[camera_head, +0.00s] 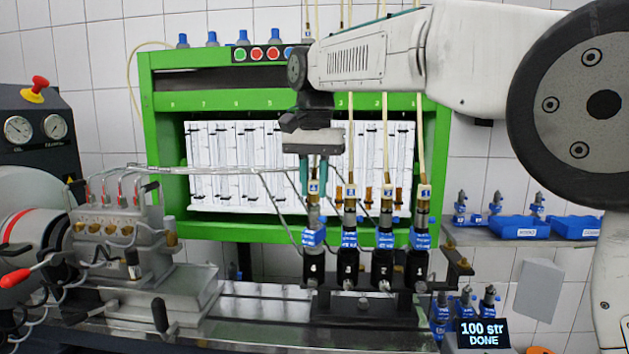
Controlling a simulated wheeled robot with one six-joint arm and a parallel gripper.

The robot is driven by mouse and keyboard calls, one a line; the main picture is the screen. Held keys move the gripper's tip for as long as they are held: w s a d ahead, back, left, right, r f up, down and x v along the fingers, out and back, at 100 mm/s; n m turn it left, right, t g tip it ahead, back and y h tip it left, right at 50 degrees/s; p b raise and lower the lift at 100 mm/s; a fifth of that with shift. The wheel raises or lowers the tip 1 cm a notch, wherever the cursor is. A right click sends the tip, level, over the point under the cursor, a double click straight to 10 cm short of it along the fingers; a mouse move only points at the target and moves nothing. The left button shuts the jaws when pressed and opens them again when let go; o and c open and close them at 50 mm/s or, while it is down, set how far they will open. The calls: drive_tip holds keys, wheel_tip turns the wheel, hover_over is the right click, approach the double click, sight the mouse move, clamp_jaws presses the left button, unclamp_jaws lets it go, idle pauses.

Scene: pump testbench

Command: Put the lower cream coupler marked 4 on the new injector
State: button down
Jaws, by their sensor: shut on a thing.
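The cream coupler marked 4 (314,188) is upright between the teal fingers of my gripper (314,180), which is shut on it. It is in line with the top of the leftmost injector (314,238), which has a blue label and stands in the black holder marked 4 (313,269). The coupler's lower end is at or just above the injector's top. I cannot tell whether they touch. The hose above this coupler is hidden behind my gripper and arm.
Bent metal pipes (275,195) run close on the left. The green bench frame (165,150) stands behind. Blue bins (519,227) are at right.

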sight(314, 175)
drive_tip(key=shift+f, duration=0.3)
drive_tip(key=c, duration=1.5)
unclamp_jaws()
drive_tip(key=shift+r, duration=5.55)
